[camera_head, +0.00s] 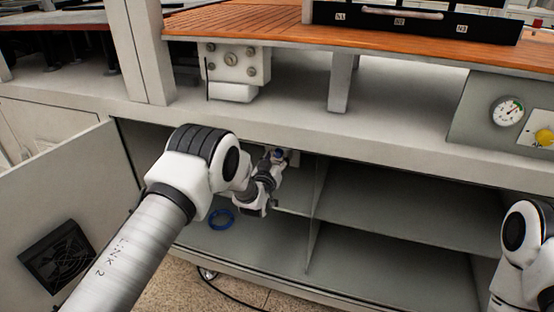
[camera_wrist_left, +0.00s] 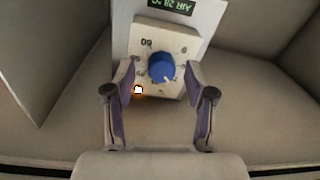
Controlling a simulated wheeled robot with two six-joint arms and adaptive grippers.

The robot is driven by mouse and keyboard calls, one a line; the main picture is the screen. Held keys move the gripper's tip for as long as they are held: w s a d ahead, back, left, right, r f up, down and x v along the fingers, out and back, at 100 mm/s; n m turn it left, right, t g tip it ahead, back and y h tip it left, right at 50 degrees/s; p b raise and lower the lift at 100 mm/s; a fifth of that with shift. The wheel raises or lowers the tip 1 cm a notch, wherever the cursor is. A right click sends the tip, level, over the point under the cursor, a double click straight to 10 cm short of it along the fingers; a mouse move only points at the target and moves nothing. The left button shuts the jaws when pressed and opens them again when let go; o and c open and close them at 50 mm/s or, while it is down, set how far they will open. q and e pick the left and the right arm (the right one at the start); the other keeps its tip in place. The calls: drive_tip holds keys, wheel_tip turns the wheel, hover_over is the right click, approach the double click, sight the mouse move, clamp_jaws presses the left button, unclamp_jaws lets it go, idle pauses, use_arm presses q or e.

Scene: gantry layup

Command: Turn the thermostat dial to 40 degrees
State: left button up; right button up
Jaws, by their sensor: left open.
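The blue thermostat dial (camera_wrist_left: 161,67) sits on a pale box with printed numbers around it, in the left wrist view. My left gripper (camera_wrist_left: 159,74) is open, one finger on each side of the dial; contact cannot be told. In the head view my left gripper (camera_head: 274,163) reaches into the open cabinet, at the small blue dial (camera_head: 279,153). My right gripper is out of view.
The cabinet has a divider (camera_head: 315,205) and shelves right of the gripper. A blue ring (camera_head: 221,219) lies on the cabinet floor. The open door (camera_head: 70,190) is at the left. A small lit orange indicator (camera_wrist_left: 138,90) is near the left finger.

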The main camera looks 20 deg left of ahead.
use_arm(q)
drive_tip(key=shift+w+a, duration=0.1)
drive_tip(key=shift+w, duration=0.1)
clamp_jaws()
idle(0.3)
drive_tip(key=m+b, duration=0.1)
drive_tip(key=m, duration=0.2)
drive_tip(key=shift+f+m+b, duration=0.1)
drive_tip(key=shift+m+b, duration=0.25)
drive_tip(key=shift+m, duration=0.05)
drive_tip(key=m+b, duration=0.1)
drive_tip(key=m, duration=0.3)
drive_tip(key=shift+m, duration=0.4)
drive_tip(key=m+b, duration=0.1)
drive_tip(key=m, duration=0.3)
drive_tip(key=shift+m+t+h+b, duration=0.3)
drive_tip(key=shift+h, duration=0.1)
drive_tip(key=m+b, duration=0.1)
drive_tip(key=m, duration=0.4)
